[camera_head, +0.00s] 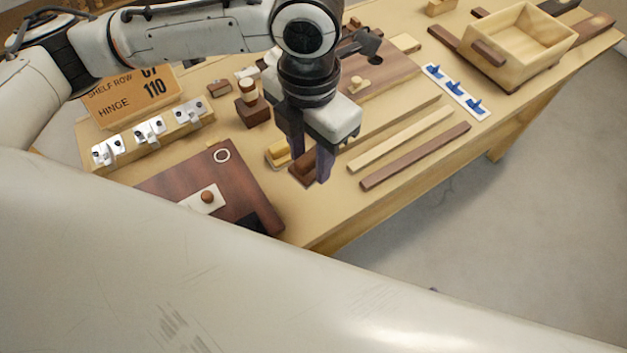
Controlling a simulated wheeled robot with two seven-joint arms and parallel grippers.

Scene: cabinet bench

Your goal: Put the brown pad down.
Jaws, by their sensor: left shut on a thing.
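My left gripper (310,168) reaches down over the front edge of the wooden bench (335,225). Its dark fingers are shut on a brown pad (303,172), a small dark brown block low between the fingertips. The pad is at or just above the bench top; I cannot tell whether it touches. A finger hides part of it. A small yellowish block (278,153) is just left of the fingers. My right gripper is not in view.
A dark brown panel (240,185) lies to the left. Two long strips, one light (402,138) and one dark (415,157), lie to the right. A strip with blue clips (455,90) and a wooden box (520,50) are farther right. Metal hinges (150,130) stand before a sign (130,95).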

